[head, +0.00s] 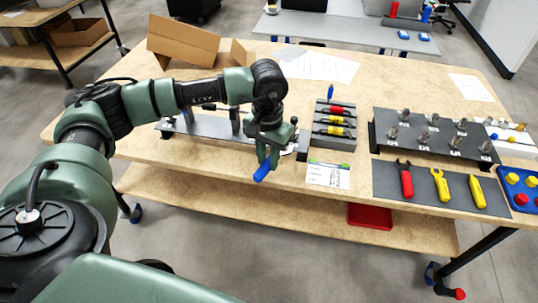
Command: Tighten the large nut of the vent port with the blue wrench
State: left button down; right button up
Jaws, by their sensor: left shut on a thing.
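My left gripper (266,157) is shut on the blue wrench (263,170). Only the wrench's blue handle end shows below the fingers, tilted down and to the left over the table's front part. The wrench's head is hidden by the gripper. A grey assembly plate (180,131) with dark upright posts lies behind the gripper. The vent port and its large nut cannot be made out; the gripper and wrist cover the right part of the plate. I cannot tell whether the wrench touches a nut. My right gripper is not in view.
Right of the gripper stand a dark rack (335,118) of red and yellow tools and a card (328,175). Further right are a black stand (420,150) with several fittings, a grey mat (387,191) with red and yellow tools, and a blue tray (506,186). A cardboard box (183,42) is behind.

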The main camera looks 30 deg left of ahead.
pick_arm(q)
notch_tip(320, 180, up, 7)
jog(key=p, duration=0.3)
